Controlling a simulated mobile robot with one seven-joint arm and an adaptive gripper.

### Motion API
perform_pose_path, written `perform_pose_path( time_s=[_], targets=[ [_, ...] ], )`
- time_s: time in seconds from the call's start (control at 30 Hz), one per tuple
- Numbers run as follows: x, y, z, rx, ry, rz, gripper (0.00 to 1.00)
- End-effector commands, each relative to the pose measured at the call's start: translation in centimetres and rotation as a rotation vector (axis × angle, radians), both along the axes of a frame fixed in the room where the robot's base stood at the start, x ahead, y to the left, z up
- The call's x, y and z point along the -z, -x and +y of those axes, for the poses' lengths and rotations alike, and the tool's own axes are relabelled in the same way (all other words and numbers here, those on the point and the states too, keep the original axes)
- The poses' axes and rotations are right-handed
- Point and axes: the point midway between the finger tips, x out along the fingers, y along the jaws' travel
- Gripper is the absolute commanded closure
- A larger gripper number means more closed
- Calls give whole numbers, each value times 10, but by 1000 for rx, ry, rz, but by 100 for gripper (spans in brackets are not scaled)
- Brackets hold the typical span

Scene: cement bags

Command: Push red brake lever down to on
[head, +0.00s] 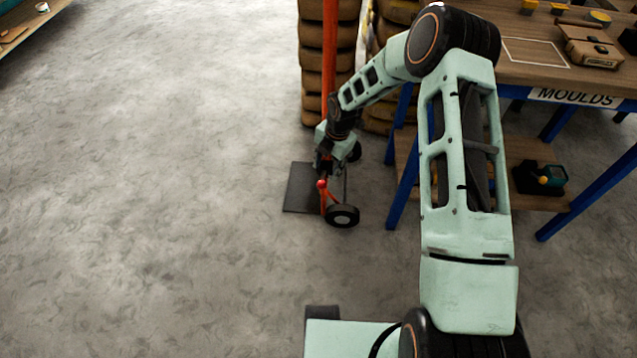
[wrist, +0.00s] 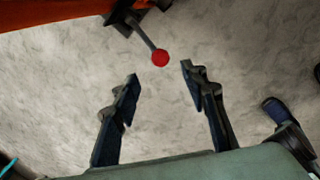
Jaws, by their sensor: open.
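The red brake lever knob (wrist: 160,58) shows in the wrist view on the end of a thin dark stem, just beyond and between my fingertips. My gripper (wrist: 158,78) is open there, with a finger to either side and nothing between the pads. In the head view the red knob (head: 321,184) is low on an orange-red hand truck (head: 330,60), near its wheel (head: 342,216). My gripper (head: 323,165) is close above the knob in the head view, partly hidden by my wrist. I cannot tell whether it touches the knob.
Stacked tan cement bags (head: 313,70) stand behind the hand truck. The truck's dark base plate (head: 300,190) lies on the floor. A blue-legged table (head: 530,75) marked MOULDS stands at the right. Grey floor (head: 150,200) on the left is clear.

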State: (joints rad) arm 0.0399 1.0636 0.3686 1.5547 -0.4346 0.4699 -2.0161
Motion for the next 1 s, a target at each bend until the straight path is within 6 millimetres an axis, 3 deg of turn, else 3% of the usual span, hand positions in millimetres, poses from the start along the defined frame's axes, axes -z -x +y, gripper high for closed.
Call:
perform_pose_path(
  time_s=[0.53, 0.7, 1.0],
  targets=[
    [90, -8, 13, 2, 1, 1, 60],
    [102, -10, 14, 1, 2, -1, 60],
    [103, -11, 15, 2, 1, -1, 60]
  ],
)
